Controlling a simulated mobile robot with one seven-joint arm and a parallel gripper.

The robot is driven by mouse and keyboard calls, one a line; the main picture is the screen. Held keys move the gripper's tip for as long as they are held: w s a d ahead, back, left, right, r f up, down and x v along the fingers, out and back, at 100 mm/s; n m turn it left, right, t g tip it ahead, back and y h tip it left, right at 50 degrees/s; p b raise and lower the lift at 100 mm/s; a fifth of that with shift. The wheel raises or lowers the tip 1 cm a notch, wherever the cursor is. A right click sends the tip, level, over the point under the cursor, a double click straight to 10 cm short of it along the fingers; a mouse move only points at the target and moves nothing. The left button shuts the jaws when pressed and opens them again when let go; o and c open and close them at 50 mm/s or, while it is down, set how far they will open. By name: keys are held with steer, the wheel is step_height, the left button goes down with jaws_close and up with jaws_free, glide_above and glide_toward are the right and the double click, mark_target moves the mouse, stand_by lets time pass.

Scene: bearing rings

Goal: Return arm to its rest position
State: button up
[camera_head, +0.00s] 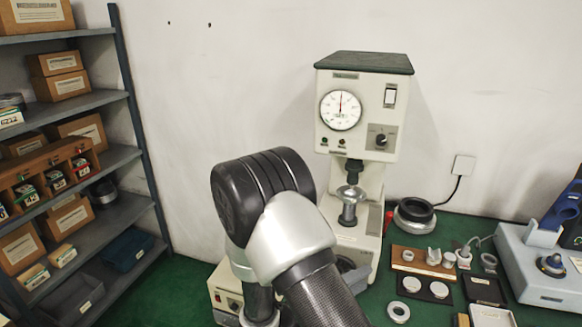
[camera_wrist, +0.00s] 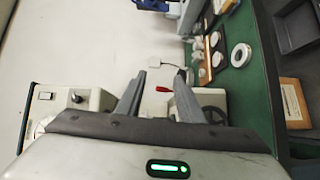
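My gripper (camera_wrist: 160,77) shows in the wrist view with its two grey fingers spread apart. Nothing is held between them; a small red handle (camera_wrist: 163,89) shows through the gap, in the background. In the head view my black and silver arm (camera_head: 290,235) rises from the bottom middle, in front of the pale testing machine (camera_head: 335,85). A metal ring (camera_head: 398,312) lies flat on the green bench, right of my arm; a ring (camera_wrist: 240,54) also lies on the bench in the wrist view.
The machine has a dial (camera_head: 340,110) and a metal spindle (camera_head: 350,205). A wooden board (camera_head: 420,262), a black tray (camera_head: 484,290) and a blue-grey device (camera_head: 525,268) fill the right of the bench. A shelf (camera_head: 135,110) with boxes stands left. The wall between is clear.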

steer(key=s+d+r+m+g+y, duration=0.2)
steer(key=s+d+r+m+g, duration=0.15)
steer(key=s+r+g, duration=0.2)
steer(key=s+d+r+m+g+y, duration=0.25)
steer(key=s+d+r+g, duration=0.2)
steer(key=s, duration=0.25)
steer(key=s+a+r+t+y, duration=0.6)
steer(key=a+r+y, duration=0.3)
steer(key=r+y, duration=0.1)
steer(key=shift+a+r, duration=0.25)
steer(key=shift+r, duration=0.2)
